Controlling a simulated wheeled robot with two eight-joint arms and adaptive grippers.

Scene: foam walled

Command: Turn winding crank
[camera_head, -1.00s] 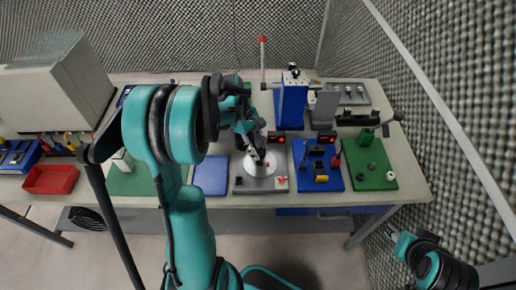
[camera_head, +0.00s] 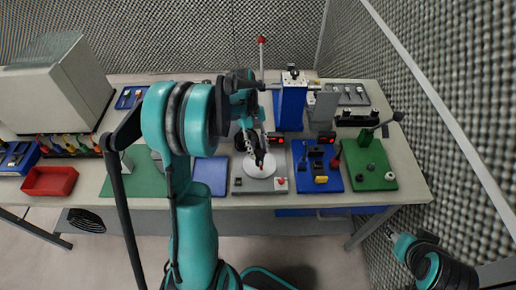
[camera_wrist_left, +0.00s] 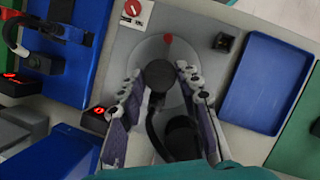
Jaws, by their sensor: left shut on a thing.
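The winding crank is a pale round disc (camera_head: 262,184) on a grey base plate (camera_head: 238,187) near the bench's front edge. In the left wrist view the disc (camera_wrist_left: 150,47) carries a red mark near its rim and a black crank knob (camera_wrist_left: 158,75). My left gripper (camera_head: 258,161) comes down over the disc. In the wrist view its two fingers (camera_wrist_left: 158,82) stand on either side of the knob and are shut on it. The fingers and a dark cable-like part hide the lower disc. My right arm is low at the right; its fingers are too small to tell.
A blue pad (camera_head: 211,176) lies left of the base plate. A blue board (camera_head: 318,180) with switches and a green board (camera_head: 368,163) with a lever stand to the right. Behind rise a blue press (camera_head: 290,103) and small red-lit displays (camera_head: 276,139). A red bin (camera_head: 50,181) sits far left.

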